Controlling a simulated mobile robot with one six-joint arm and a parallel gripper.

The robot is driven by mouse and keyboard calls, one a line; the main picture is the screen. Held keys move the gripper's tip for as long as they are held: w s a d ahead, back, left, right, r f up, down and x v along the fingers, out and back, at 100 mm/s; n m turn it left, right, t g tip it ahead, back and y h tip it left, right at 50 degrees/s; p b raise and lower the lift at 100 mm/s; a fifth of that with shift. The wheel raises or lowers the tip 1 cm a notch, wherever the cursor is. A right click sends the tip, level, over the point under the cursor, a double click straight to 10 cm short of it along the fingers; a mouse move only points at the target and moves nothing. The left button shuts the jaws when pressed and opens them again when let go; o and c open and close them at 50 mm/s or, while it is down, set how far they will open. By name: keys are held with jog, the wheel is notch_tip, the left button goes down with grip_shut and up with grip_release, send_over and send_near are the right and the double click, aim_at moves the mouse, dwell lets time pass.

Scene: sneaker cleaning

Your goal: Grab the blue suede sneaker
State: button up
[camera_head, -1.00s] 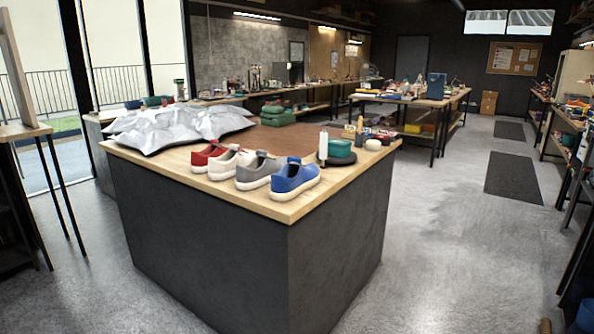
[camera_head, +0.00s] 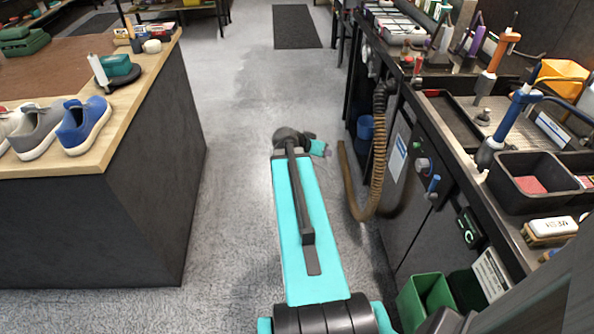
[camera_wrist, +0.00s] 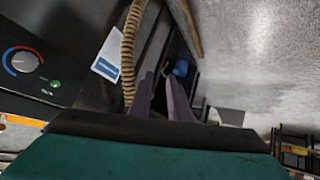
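The blue suede sneaker (camera_head: 84,128) stands upright on the front right corner of the wooden-topped counter, at the left of the head view. It has a white sole, and a grey sneaker (camera_head: 37,132) stands just left of it. My arm reaches out over the aisle, well to the right of the sneaker and apart from it. In the wrist view my gripper (camera_wrist: 160,84) shows two fingers with a gap between them and nothing held. The wrist view shows no sneaker. In the head view the fingertips cannot be made out.
The counter (camera_head: 150,98) also carries a white bottle (camera_head: 98,72) and a green item (camera_head: 116,66). A workbench with black bins (camera_head: 535,180), tools and a hanging brown hose (camera_head: 378,150) lines the right side, close to my arm. The floor between is clear.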

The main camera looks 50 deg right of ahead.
jog(key=s+d+r+m+h+p, duration=0.1)
jog(key=s+d+r+p, duration=0.2)
jog(key=r, duration=0.6)
jog(key=s+d+r+m+g+h+p, duration=0.1)
jog(key=s+d+r, duration=0.3)
jog(key=r, duration=0.5)
jog(key=s+d+r+m+g+h+p, duration=0.1)
jog(key=s+d+r+p, duration=0.3)
jog(key=r, duration=0.5)
jog(key=shift+d+m+h+p, duration=0.4)
jog(key=shift+d+m, duration=0.35)
jog(key=shift+m, duration=0.15)
